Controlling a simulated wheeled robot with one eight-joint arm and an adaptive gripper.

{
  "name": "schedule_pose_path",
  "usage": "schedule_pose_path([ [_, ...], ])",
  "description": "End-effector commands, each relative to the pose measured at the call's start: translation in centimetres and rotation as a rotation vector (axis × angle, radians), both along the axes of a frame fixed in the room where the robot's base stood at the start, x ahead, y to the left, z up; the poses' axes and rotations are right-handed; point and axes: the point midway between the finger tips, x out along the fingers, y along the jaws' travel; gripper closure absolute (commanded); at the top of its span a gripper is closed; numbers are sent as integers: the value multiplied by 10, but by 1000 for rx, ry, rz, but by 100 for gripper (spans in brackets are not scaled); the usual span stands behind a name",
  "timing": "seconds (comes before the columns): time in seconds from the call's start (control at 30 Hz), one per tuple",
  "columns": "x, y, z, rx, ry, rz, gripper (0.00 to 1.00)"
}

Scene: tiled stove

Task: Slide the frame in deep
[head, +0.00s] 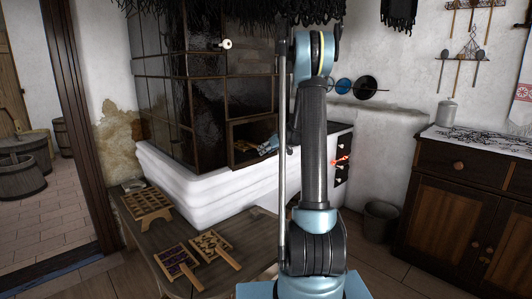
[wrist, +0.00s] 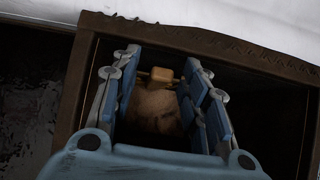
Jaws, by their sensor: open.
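My gripper (head: 268,146) reaches into the open niche (head: 234,133) in the dark tiled stove. In the wrist view my gripper (wrist: 163,88) is open, with its blue-grey fingers apart inside the wooden-edged niche (wrist: 77,85). Between the fingers shows a small tan wooden block (wrist: 161,74), seemingly part of a frame, with a blurred pale brown shape (wrist: 157,108) nearer. I cannot tell whether the fingers touch either. In the head view a light wooden piece (head: 242,146) shows in the niche left of my gripper. The depth of the niche is dark and mostly hidden.
A bench holds a slotted wooden tray (head: 147,204) and two handled frames, one with purple contents (head: 174,258) and one with pale contents (head: 209,244). A white ledge (head: 205,194) runs below the stove. A bucket (head: 381,220) and a dresser (head: 453,190) stand right.

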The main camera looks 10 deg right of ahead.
Motion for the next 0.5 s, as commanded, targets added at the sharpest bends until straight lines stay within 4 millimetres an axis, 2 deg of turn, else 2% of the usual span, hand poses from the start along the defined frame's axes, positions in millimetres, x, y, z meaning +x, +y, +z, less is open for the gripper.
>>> schedule_pose_path([
  [0.27,-6,-5,6,0,0,-1,59],
  [0.5,-30,-23,27,0,1,-3,59],
])
